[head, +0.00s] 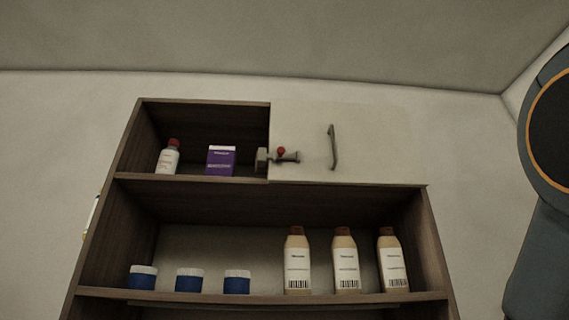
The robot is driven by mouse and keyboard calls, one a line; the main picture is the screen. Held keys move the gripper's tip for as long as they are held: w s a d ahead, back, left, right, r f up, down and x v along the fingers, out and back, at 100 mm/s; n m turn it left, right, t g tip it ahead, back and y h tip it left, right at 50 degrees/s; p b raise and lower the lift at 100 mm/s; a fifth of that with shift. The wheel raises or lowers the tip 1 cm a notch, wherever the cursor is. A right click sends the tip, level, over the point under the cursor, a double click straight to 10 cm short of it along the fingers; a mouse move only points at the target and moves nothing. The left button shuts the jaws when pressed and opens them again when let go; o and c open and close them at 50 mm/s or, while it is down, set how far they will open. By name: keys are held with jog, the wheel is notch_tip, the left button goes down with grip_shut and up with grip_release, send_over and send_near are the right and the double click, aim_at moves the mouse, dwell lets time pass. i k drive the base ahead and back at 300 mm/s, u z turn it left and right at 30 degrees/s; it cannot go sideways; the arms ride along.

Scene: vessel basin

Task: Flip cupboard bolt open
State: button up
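The wooden cupboard (130,200) stands against the wall in the head view. A pale door (375,145) covers the right part of its top row and has a dark vertical handle (332,148). The bolt (287,156) is a small grey bar with a red knob, lying across the door's left edge. A grey-brown catch (262,160) sits at the bolt's left end. I cannot tell whether the bolt reaches into the catch. My gripper is not in view; only a part of my arm shows at the right edge, apart from the cupboard.
The open top-left compartment holds a white bottle with a red cap (168,158) and a purple box (221,160). The shelf below holds several blue jars (189,280) and brown-capped bottles (345,262). The space before the door looks clear.

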aim_at(280, 151)
jog(key=z, duration=0.1)
jog(key=k, duration=0.2)
jog(key=u, duration=0.8)
